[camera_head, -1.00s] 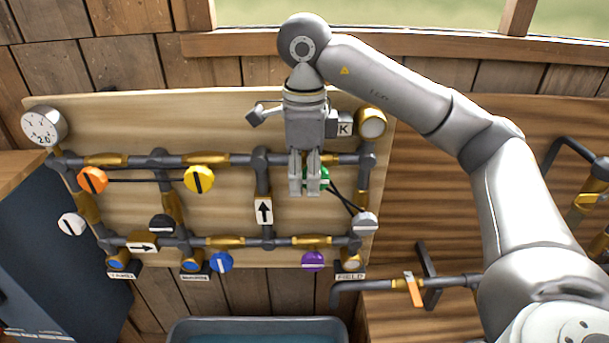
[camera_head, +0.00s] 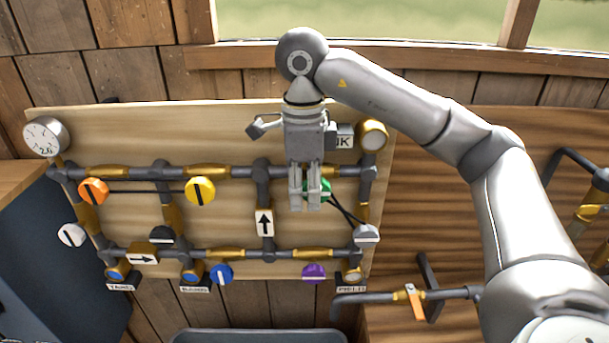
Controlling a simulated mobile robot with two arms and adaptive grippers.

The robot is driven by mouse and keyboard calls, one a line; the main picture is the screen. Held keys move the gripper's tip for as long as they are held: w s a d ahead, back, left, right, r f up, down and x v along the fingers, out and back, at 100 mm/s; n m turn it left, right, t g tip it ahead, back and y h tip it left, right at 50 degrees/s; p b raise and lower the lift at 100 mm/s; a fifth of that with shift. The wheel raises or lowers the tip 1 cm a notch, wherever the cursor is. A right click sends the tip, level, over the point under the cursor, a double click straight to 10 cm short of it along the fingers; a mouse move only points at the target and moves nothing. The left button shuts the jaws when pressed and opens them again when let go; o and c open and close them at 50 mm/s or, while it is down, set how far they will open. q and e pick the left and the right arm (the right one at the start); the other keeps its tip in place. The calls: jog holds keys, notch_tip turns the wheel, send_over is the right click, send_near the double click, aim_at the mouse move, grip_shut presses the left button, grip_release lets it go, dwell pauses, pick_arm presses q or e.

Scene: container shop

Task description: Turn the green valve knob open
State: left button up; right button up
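The green valve knob (camera_head: 323,189) is on the upper pipe run of the wooden panel (camera_head: 220,125), right of the middle. My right gripper (camera_head: 305,205) hangs in front of it, fingers pointing down, and hides its left part. Only the knob's right edge shows, so its marking is hidden. The two fingers are close together with a narrow gap. I cannot tell whether they touch the knob or hold it. My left gripper is not in view.
Yellow (camera_head: 200,190), orange (camera_head: 93,191), blue (camera_head: 221,274) and purple (camera_head: 313,272) knobs sit on the pipes. A gauge (camera_head: 45,136) is at upper left. A grey bin (camera_head: 260,335) stands below. Another pipe with an orange handle (camera_head: 415,301) is at lower right.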

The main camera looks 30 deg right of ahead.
aim_at(304, 185)
notch_tip(304, 185, up, 12)
dwell(0.8)
jog(key=shift+a+f, duration=0.1)
jog(key=shift+f, duration=0.05)
dwell(0.4)
